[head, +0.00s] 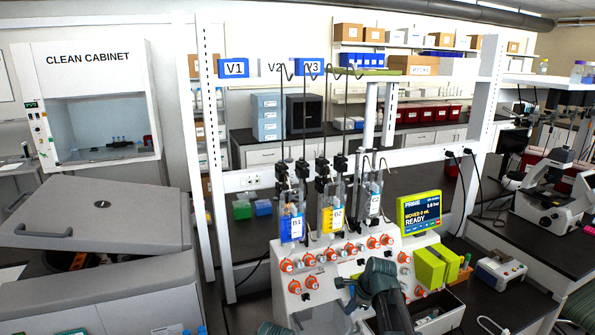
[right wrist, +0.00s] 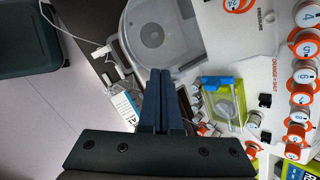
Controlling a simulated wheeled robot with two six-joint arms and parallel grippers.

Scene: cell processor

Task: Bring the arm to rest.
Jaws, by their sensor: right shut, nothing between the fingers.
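My right arm (head: 388,300) comes up from the bottom of the head view, in front of the white cell processor (head: 290,273). My right gripper shows best in the right wrist view (right wrist: 161,75). Its two dark fingers are together with nothing between them. Below the fingers in that view are the processor's white panel (right wrist: 255,60) and a clear round-ended part (right wrist: 160,35). I cannot tell how far the fingertips are from them. My left gripper is not in either view.
Orange-ringed valves (head: 325,257) line the processor. Bags (head: 291,225) hang above it on hooks. A green-framed screen (head: 419,211) reads READY. Green blocks (head: 430,268) stand at its right. A grey lidded unit (head: 95,215) is at the left, a microscope (head: 548,200) at the right.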

